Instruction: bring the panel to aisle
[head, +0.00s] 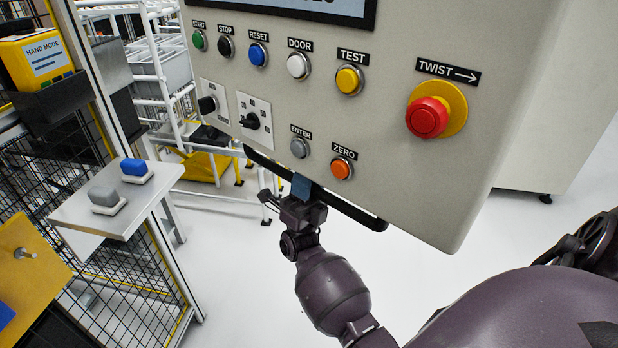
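The panel (480,110) is a large light-grey control box on the right half of the head view, cut off by the top edge. It carries labelled push buttons, two rotary switches, a red twist knob (427,117) on a yellow disc, and part of a screen. A black handle bar (350,210) runs along its lower edge, with a blue-grey patch near its middle. My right gripper (301,195) reaches up from below to this patch. Its fingertips are partly hidden there, so I cannot see whether they are closed around the bar. My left gripper is out of view.
White racks (150,85) stand behind the panel. Open white floor (235,290) lies below it.

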